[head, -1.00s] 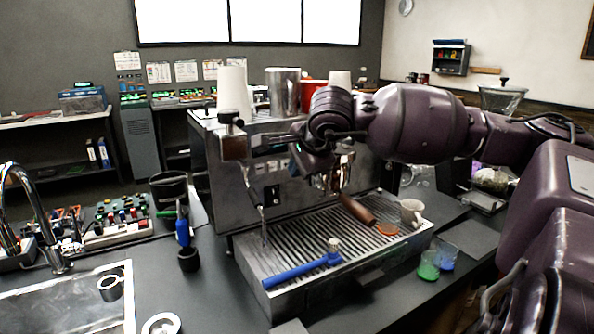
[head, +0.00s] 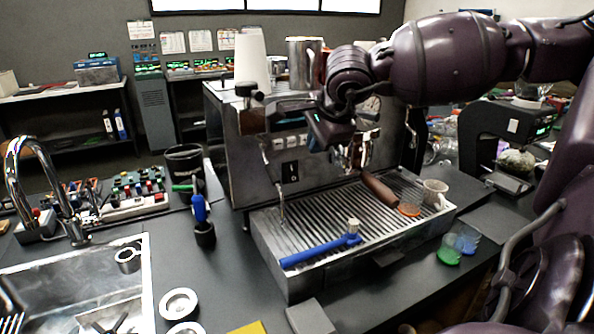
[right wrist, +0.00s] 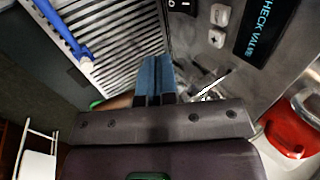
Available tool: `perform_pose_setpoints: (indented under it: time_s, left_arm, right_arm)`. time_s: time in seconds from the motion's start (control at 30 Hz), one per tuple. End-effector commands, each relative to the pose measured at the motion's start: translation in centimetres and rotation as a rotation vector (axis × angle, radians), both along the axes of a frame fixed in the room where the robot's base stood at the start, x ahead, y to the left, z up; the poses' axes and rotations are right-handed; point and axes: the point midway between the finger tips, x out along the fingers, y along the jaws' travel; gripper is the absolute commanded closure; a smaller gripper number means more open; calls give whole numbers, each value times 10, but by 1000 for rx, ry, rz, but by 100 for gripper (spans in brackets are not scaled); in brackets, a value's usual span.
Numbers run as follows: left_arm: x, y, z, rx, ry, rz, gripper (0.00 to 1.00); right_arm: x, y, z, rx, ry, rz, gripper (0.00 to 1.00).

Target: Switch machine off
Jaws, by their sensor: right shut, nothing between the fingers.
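The espresso machine (head: 230,150) stands on the counter with its steel front facing me. Its black rocker switch (head: 290,171) is low on the front panel, and part of it shows at the top edge of the right wrist view (right wrist: 183,4). I cannot tell its setting. My right gripper (right wrist: 154,62) is shut and empty, with its blue fingers pressed together, over the drip tray (right wrist: 115,35) and apart from the switch. In the head view the right wrist hangs in front of the panel's upper part and hides some of it. My left gripper is not in view.
A blue-handled tool (head: 320,250) lies on the drip tray. A brown-handled portafilter (head: 380,190) juts out, with a cup (head: 434,193) beside it. The wrist view shows a display (right wrist: 266,28) reading "CHECK VALVE". A sink (head: 75,290) is at left.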

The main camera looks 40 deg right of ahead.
Motion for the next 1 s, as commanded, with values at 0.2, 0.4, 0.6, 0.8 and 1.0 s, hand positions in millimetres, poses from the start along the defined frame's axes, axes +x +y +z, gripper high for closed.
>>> perform_pose_setpoints:
  time_s: [0.2, 0.4, 0.6, 0.8, 1.0]
  left_arm:
    - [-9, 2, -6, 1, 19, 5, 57]
    - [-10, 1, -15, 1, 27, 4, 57]
    - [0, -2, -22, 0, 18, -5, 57]
    - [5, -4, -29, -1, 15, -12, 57]
    - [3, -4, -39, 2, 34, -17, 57]
  right_arm:
    - [1, 0, -1, 0, 0, 0, 100]
    - [10, -3, -20, 1, 3, 0, 100]
    - [27, -8, -52, 3, 6, 0, 100]
    - [45, -13, -81, 2, 7, 0, 100]
    - [66, -20, -100, 2, 4, -1, 100]
